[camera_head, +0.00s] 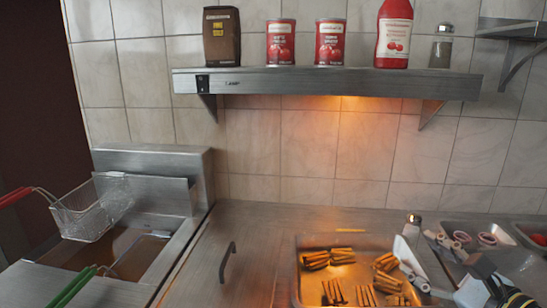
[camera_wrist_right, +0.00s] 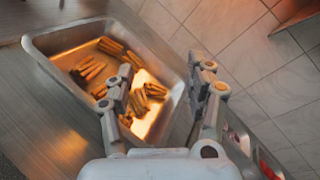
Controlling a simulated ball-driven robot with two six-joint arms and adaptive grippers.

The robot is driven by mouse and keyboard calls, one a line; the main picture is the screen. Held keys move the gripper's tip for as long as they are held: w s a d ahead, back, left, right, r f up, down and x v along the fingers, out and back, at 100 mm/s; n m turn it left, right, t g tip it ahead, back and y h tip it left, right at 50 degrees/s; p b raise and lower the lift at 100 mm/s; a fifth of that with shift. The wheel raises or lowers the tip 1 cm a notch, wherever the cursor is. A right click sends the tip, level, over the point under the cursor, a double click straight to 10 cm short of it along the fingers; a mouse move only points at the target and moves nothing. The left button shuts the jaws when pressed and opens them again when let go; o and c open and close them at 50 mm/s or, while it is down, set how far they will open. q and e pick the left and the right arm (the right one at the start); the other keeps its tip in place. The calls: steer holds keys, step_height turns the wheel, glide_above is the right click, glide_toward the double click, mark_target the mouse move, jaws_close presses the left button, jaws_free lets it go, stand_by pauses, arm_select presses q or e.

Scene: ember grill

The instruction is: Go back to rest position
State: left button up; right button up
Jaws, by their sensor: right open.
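My right gripper (camera_head: 418,248) reaches in from the lower right in the head view. Its two pale fingers are spread apart over the right side of a metal tray (camera_head: 345,239). In the right wrist view the same open gripper (camera_wrist_right: 166,70) has nothing between its fingertips. The tray (camera_wrist_right: 72,28) lies below and beyond the fingers there. Several bundles of golden-brown strips (camera_head: 343,255) lie in the tray, and they also show in the wrist view (camera_wrist_right: 90,67). One finger hides part of the tray. My left gripper is not in view.
A fryer (camera_head: 150,160) with a wire basket (camera_head: 92,212) stands at the left; a second basket's green handle (camera_head: 75,287) is in front. A shelf (camera_head: 330,84) with cans and bottles spans the wall. Metal containers (camera_head: 478,228) with food sit at the right.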

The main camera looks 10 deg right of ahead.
steer(key=s+a+f+n+g+y, duration=0.3)
steer(key=s+a+n+g, duration=0.4)
steer(key=a+n, duration=0.7)
steer(key=s+d+n+g+h, duration=0.3)
steer(key=s+d+n, duration=0.1)
steer(key=s+n, duration=0.3)
steer(key=s+d+n+g+h, duration=0.3)
steer(key=s+d+n, duration=0.1)
steer(key=s+n, duration=0.3)
step_height(320, 180, down, 35)
steer(key=s+d+b, duration=0.1)
steer(key=d+b, duration=0.1)
steer(key=b, duration=0.8)
arm_select(q)
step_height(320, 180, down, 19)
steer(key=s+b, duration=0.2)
steer(key=b, duration=0.7)
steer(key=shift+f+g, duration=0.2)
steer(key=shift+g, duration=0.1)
arm_select(e)
steer(key=s+f+g, duration=0.1)
steer(key=s+f, duration=0.8)
steer(key=f, duration=0.4)
steer(key=s+d+f+g, duration=0.1)
steer(key=s+f, duration=0.9)
steer(key=f, duration=0.4)
steer(key=shift+d+m, duration=0.15)
steer(key=shift+m, duration=0.15)
steer(key=shift+s+f, duration=0.1)
